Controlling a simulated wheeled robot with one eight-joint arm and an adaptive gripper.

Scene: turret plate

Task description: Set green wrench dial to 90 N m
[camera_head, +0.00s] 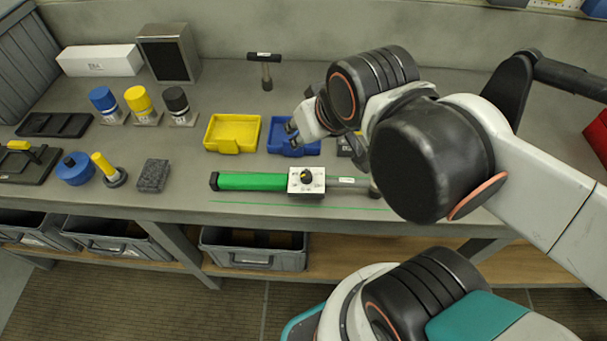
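The green wrench lies level along the front of the bench, with its green handle (252,182) to the left and a grey shaft (346,183) to the right. A white dial plate (295,187) on a dark block sits at its middle. It carries a small black knob (306,175) with a yellowish mark; the scale is too small to read. The wrench's right end is partly hidden by my arm. My gripper (292,135) is above and behind the dial, over the blue tray, apart from the wrench. Its two dark fingertips look apart, with nothing seen between them.
A yellow tray (232,118) and a blue tray (274,148) stand behind the wrench. A small hammer (264,69) is upright farther back. Blue, yellow and black capped cylinders (138,100) stand left. A dark block (153,175) lies left of the handle.

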